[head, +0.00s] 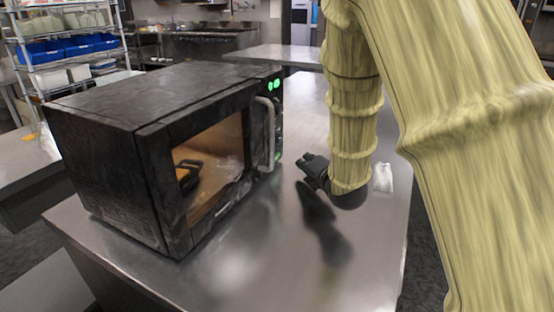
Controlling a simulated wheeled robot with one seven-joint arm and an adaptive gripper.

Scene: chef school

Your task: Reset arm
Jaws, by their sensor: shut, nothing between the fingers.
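My gripper (310,172) is black and sits at the end of my yellow-sleeved arm (355,110). It is a little above the steel table (300,260), to the right of the microwave, and points left toward it. It looks shut and holds nothing; its fingertips are small in view. The dark microwave (110,160) stands on the left part of the table with its door closed. A gap shows between my gripper and the microwave's silver handle (270,135).
Through the microwave window a dark object (188,172) shows inside. A small white item (382,177) lies behind my arm near the table's right edge. The table front is clear. A wire shelf (70,60) with blue bins stands at the back left.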

